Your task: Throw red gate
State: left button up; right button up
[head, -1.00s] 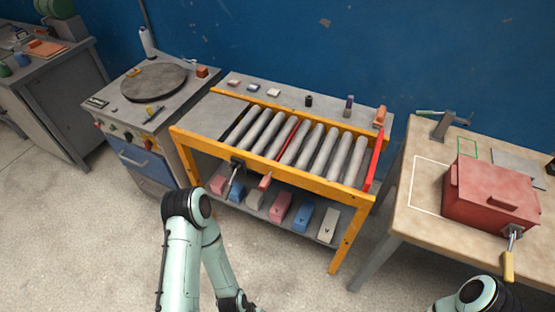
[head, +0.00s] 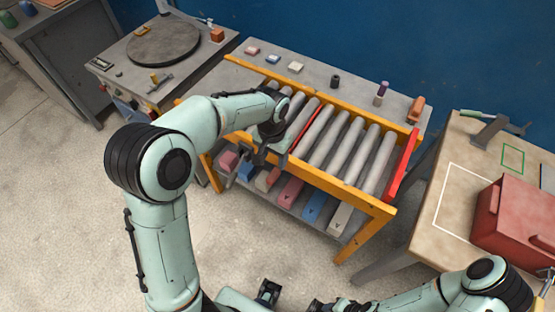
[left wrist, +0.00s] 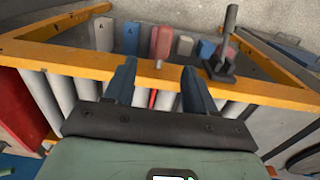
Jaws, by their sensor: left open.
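The red gate shows as a thin red strip (head: 305,126) between the grey rollers of the yellow-framed conveyor. A lever with a short red handle (left wrist: 160,42) and pale tip shows by the front rail in the left wrist view. My left gripper (head: 267,156) is open and empty over the conveyor's front side. Its two fingers (left wrist: 155,82) point toward the rail, apart from both levers.
A red bar (head: 402,165) closes the conveyor's right end. Several coloured blocks lie on the lower shelf (head: 325,228). A bench with a turntable (head: 163,44) stands left. A wooden table (head: 440,195) with a red box (head: 515,222) stands right. The floor in front is clear.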

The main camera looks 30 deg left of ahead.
aim_at(272, 176)
pick_arm(q)
jog(key=f, duration=0.3)
jog(key=f+b, duration=0.1)
jog(key=f, duration=0.7)
jog(key=shift+a+f, duration=0.25)
pick_arm(e)
jog(key=shift+s+f, duration=0.2)
jog(key=shift+f, duration=0.55)
